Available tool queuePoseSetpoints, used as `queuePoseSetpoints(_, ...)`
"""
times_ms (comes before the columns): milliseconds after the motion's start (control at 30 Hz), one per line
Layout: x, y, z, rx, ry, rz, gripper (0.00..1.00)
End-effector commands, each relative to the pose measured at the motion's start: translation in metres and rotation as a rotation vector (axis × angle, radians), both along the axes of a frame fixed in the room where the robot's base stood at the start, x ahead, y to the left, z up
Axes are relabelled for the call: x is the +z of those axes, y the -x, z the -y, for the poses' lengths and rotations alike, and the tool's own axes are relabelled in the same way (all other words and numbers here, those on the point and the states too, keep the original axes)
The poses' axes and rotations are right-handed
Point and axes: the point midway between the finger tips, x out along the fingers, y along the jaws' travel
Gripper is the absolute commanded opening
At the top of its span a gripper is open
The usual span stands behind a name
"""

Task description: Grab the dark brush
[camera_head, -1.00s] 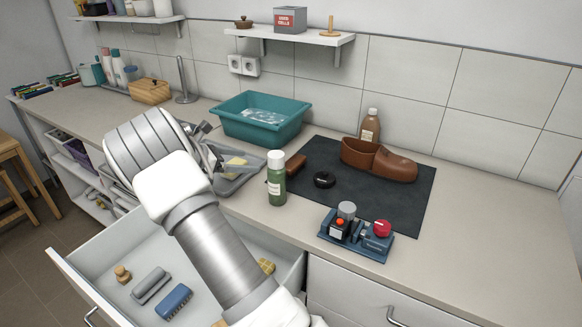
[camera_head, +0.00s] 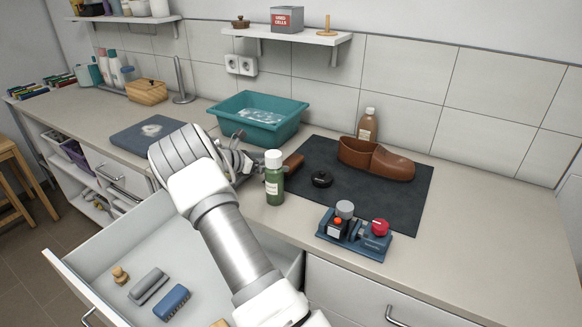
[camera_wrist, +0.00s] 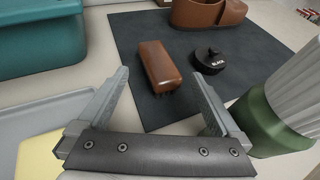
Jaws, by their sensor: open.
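A brown-backed brush with dark bristles (camera_wrist: 160,65) lies on the dark mat (camera_wrist: 133,33), its length pointing roughly away from my gripper in the wrist view. In the head view the brush (camera_head: 294,162) shows at the mat's left edge, partly behind the green bottle. My gripper (camera_wrist: 160,78) is open and empty, with its two fingers spread either side of the brush's near end in the picture. The fingers look short of the brush and not touching it. In the head view my gripper (camera_head: 242,160) is left of the brush, partly hidden by my wrist.
A green bottle with a white cap (camera_head: 274,178) stands close to the right finger. A black tin (camera_wrist: 210,61) and a brown shoe (camera_head: 378,160) are on the mat. A teal basin (camera_head: 258,118) stands behind.

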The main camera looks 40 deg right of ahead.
Motion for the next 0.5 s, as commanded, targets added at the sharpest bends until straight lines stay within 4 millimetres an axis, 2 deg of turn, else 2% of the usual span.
queuePoseSetpoints(300,-0.018,0.002,0.043,-0.003,0.0,0.0,1.0)
queuePoseSetpoints(500,-0.021,0.002,0.051,0.0,0.0,0.0,1.0)
